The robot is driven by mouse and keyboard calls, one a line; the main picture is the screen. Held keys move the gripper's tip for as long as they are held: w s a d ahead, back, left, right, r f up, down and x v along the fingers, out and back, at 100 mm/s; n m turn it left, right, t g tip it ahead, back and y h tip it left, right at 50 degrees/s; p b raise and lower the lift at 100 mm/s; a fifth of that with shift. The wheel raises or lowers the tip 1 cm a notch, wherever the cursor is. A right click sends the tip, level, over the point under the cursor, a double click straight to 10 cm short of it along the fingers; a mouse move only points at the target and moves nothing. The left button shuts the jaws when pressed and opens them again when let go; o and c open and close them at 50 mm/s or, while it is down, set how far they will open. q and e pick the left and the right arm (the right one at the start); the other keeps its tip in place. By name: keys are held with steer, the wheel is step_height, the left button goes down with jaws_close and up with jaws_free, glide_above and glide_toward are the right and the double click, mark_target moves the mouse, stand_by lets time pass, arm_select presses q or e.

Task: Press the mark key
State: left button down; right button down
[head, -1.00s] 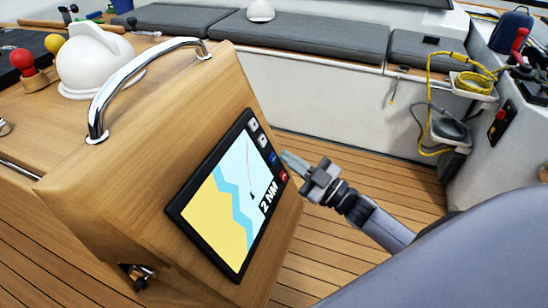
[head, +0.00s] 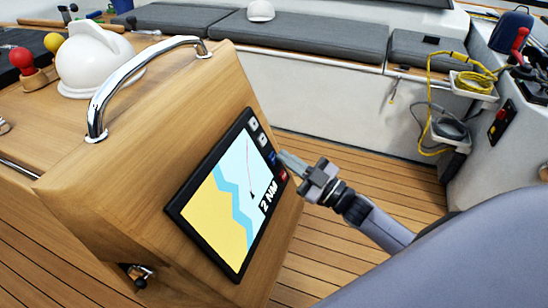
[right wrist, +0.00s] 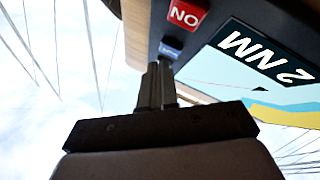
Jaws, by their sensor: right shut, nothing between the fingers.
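The chart plotter (head: 173,208) is a black-framed screen on the sloping face of the wooden console, with a column of keys on its right edge. The blue key (head: 272,156) sits above the red key (head: 283,174); the blue key's lettering is too small to read. My right gripper (head: 281,154) is shut and empty, its tips close beside the blue key. In the right wrist view the fingertips (right wrist: 157,68) are just below the blue key (right wrist: 171,50); I cannot tell whether they touch it. My left gripper is not in view.
Two pale keys (head: 253,125) sit higher in the column. A chrome grab rail (head: 97,110) arches over the console (head: 190,110). A white domed object (head: 95,62) stands behind the rail. The plank floor (head: 350,160) right of the console is clear.

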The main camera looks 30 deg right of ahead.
steer(key=shift+w+a+f, duration=0.3)
steer(key=shift+w+a, duration=0.05)
steer(key=shift+w, duration=0.05)
stand_by(0.9)
stand_by(0.4)
steer(key=shift+s+d+r+p, duration=0.45)
steer(key=shift+s+d, duration=0.05)
steer(key=shift+s, duration=0.1)
steer(key=s+d+r+p, duration=0.2)
steer(key=s+d+p, duration=0.1)
steer(key=shift+s+r, duration=0.15)
steer(key=shift+s, duration=0.05)
